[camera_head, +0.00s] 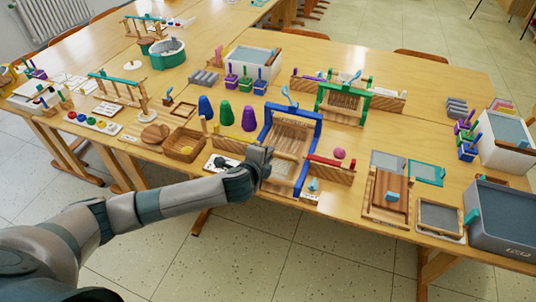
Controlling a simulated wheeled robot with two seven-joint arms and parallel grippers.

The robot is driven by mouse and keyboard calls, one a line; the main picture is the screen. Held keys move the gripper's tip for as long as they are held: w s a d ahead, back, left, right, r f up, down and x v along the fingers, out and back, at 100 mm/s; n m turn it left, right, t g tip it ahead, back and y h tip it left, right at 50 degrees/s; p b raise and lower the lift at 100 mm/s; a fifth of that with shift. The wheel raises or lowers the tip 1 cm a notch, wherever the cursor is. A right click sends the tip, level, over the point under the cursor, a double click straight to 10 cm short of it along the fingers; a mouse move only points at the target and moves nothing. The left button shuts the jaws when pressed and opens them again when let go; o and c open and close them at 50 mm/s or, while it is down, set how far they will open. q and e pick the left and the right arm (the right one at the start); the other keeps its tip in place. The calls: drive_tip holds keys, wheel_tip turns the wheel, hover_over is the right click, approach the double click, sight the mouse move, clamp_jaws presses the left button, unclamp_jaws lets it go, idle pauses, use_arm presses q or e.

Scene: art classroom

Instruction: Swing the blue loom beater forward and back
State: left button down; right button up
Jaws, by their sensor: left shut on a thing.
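The blue loom (297,116) stands at the front middle of the table, with a blue upright frame around pale threads and a wooden bar across its front. My left gripper (265,160) is at the loom's left front side, shut on the blue loom beater at its left end. The gripper's fingers and wrist cover part of the beater, so the exact contact is hard to see. My right gripper is not in view.
A green loom (345,100) stands behind to the right. A wooden box with a red bar (327,163) is close on the right. A grey bin (500,215) is at far right.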

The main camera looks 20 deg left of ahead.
use_arm(q)
drive_tip(key=c, duration=1.8)
unclamp_jaws()
drive_tip(key=shift+s+f, duration=0.3)
drive_tip(key=shift+f, duration=0.25)
drive_tip(key=shift+o, duration=0.2)
drive_tip(key=shift+r, duration=0.1)
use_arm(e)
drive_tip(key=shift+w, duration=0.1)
use_arm(q)
drive_tip(key=shift+w+r, duration=0.1)
drive_tip(key=shift+r, duration=0.05)
